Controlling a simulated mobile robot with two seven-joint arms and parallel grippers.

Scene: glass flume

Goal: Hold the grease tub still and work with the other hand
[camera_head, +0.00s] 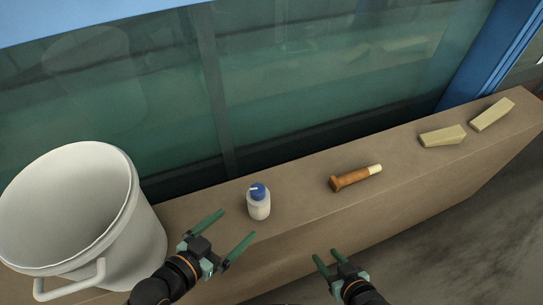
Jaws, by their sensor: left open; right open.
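A small white tub with a blue lid (259,203), which looks like the grease tub, stands upright on the ledge. My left gripper (225,233) is open, its two green fingers spread and pointing up and right toward the tub. Nothing is between its fingers, and it appears apart from the tub. My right gripper (327,259) is open and empty, low in the picture in front of the ledge, to the right of the tub. No tool is in either gripper.
A large white bucket (150,226) with a handle stands at the left. A brown, pale-tipped handle-like object (350,179) lies right of the tub. Two pale wedge blocks (442,136) (492,114) lie farther right. Glass (310,90) rises behind the ledge (305,207).

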